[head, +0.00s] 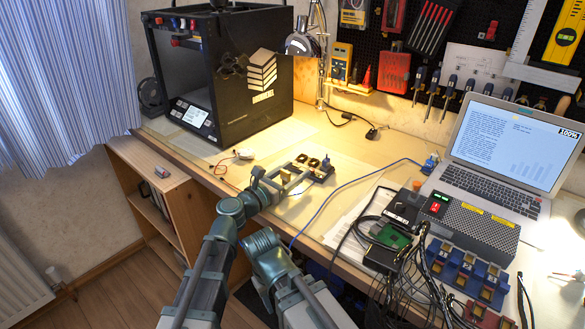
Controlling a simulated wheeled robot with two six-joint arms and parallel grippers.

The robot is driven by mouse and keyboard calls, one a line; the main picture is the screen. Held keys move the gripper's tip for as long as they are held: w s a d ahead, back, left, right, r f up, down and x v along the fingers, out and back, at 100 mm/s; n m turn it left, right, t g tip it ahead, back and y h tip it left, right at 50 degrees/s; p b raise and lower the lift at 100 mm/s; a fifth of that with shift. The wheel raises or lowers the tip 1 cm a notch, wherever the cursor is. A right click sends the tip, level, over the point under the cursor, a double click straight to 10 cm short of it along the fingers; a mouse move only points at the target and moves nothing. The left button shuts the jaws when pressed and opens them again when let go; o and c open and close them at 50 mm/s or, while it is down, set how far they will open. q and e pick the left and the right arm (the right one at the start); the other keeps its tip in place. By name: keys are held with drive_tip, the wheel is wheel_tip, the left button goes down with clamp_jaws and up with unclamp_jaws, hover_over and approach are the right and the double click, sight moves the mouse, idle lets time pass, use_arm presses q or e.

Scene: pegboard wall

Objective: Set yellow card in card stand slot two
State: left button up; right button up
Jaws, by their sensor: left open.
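I cannot clearly make out a yellow card or a card stand with numbered slots in the head view. My left gripper (302,181) reaches over the front of the bench, open, with nothing visible between its fingers. Just beyond its fingertips lies a small dark item (313,162) with round openings and a blue part, too small to identify. My right arm is folded at the bottom centre, and its gripper does not show.
A black 3D printer (262,80) stands at the back left. On the right are a laptop (508,150), a grey power supply (470,222) with yellow labels, a green circuit board (393,237), many cables and blue bins (462,270). The bench middle (372,160) is fairly clear.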

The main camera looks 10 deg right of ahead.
use_arm(q)
drive_tip(key=v, duration=1)
drive_tip(key=shift+s+a, duration=0.15)
drive_tip(key=shift+a, duration=0.1)
drive_tip(key=shift+s+a+r, duration=0.1)
drive_tip(key=shift+s+a, duration=0.15)
drive_tip(key=shift+a, duration=0.25)
use_arm(e)
drive_tip(key=shift+c, duration=0.2)
